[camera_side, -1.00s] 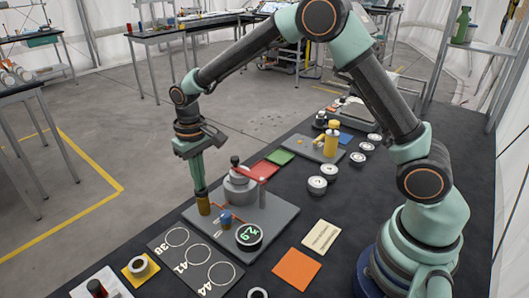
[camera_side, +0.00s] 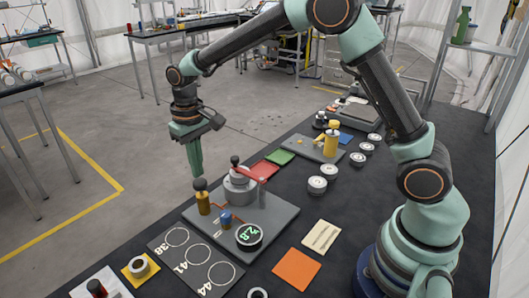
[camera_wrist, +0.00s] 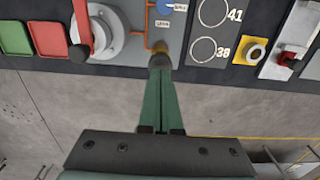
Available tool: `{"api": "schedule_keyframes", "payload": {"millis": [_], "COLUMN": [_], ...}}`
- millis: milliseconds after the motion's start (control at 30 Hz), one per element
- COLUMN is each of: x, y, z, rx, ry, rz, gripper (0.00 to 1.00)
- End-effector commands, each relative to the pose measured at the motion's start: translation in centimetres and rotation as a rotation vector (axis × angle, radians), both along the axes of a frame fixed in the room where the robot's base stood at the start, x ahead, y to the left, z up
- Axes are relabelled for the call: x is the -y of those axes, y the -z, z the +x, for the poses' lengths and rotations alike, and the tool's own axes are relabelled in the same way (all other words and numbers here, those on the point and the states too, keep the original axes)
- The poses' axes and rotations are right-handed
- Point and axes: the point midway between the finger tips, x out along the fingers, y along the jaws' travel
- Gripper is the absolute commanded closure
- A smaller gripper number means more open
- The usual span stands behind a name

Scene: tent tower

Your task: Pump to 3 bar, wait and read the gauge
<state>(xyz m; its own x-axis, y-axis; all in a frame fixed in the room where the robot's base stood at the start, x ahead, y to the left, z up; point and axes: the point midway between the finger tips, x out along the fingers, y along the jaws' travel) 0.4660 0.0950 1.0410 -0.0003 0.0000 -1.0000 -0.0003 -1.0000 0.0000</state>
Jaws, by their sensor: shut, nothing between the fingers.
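The yellow pump cylinder (camera_side: 203,204) with its dark knob (camera_side: 200,185) stands upright at the left corner of the grey plate (camera_side: 275,212). My gripper (camera_side: 196,175) is shut and empty, just above the knob; in the wrist view its fingertips (camera_wrist: 159,66) partly cover the pump. The round gauge (camera_side: 249,235) on the plate shows small green digits that look like 2.8. A blue valve (camera_side: 225,219) sits between pump and gauge. A grey round vessel (camera_side: 239,186) with a red lever (camera_side: 251,172) stands behind them.
A dark board with circles marked 38, 41 and 44 (camera_side: 195,261) lies in front of the plate. A yellow pad with a ring (camera_side: 140,266) is at the front left. Red (camera_side: 264,169) and green (camera_side: 280,157) pads lie behind the plate. An orange pad (camera_side: 296,269) lies at right.

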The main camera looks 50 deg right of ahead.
Motion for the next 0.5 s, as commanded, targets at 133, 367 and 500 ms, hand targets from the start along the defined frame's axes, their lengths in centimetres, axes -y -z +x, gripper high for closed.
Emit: {"api": "schedule_keyframes", "payload": {"millis": [133,367,500], "x": [0.0,0.0,0.0], "y": [0.0,0.8,1.5], "z": [0.0,0.0,0.0], "rx": [0.000,-0.001,-0.001], "ry": [0.000,0.000,0.000], "rz": [0.000,0.000,0.000], "gripper": [1.00,1.00,1.00]}}
